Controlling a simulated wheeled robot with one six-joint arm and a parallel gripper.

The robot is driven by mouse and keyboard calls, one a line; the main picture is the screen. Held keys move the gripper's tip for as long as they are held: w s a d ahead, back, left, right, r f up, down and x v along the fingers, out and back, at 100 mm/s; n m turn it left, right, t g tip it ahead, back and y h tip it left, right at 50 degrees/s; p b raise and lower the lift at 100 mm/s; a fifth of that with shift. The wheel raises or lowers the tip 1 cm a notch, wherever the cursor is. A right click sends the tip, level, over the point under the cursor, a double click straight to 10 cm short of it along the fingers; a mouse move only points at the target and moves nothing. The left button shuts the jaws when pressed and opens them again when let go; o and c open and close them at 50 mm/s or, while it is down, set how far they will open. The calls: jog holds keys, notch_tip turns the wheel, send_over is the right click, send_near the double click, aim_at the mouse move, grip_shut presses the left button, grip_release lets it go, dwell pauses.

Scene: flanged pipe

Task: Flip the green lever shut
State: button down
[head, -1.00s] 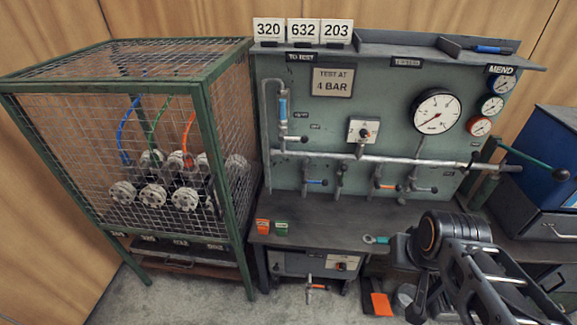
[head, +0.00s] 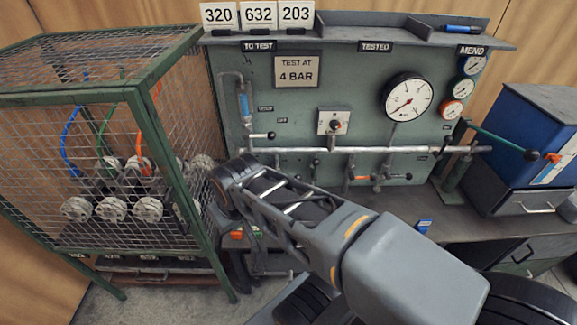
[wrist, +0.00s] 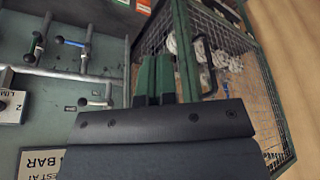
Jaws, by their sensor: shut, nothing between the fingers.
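My gripper (wrist: 155,58) shows two dark green fingers together and empty in the wrist view. It points toward the gap between the test panel and the wire cage, far left of the green bar. In the head view my arm hides the fingers and part of the bench. The wrist view shows a blue-handled lever (wrist: 70,42) and a black-knobbed valve (wrist: 100,100).
The green-framed wire cage (head: 185,190) stands close to my wrist on the left. The panel (head: 290,110) carries a pipe (head: 410,149), gauges (head: 407,97) and small valves. A blue box (head: 530,125) stands at the right. The bench's right part (head: 470,215) is mostly clear.

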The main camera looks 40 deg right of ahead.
aim_at(315, 169)
jog(key=w+d+f+g+h+b, duration=0.3)
jog(key=d+f+g+h+b, duration=0.15)
jog(key=d+f+b, duration=0.4)
jog(key=w+d+f+g+h+b, duration=0.3)
jog(key=d+f+h+b, duration=0.35)
jog(key=d, duration=0.25)
jog(key=w+d+f+h+b, duration=0.8)
jog(key=w+f+h+b, duration=0.1)
jog(key=w+h, duration=0.1)
jog(key=shift+w+d+f+b, duration=0.4)
jog(key=shift+w, duration=0.5)
jog(key=shift+g, duration=0.25)
jog(key=b+x, duration=0.1)
jog(key=x, duration=1.3)
jog(key=shift+r, duration=0.15)
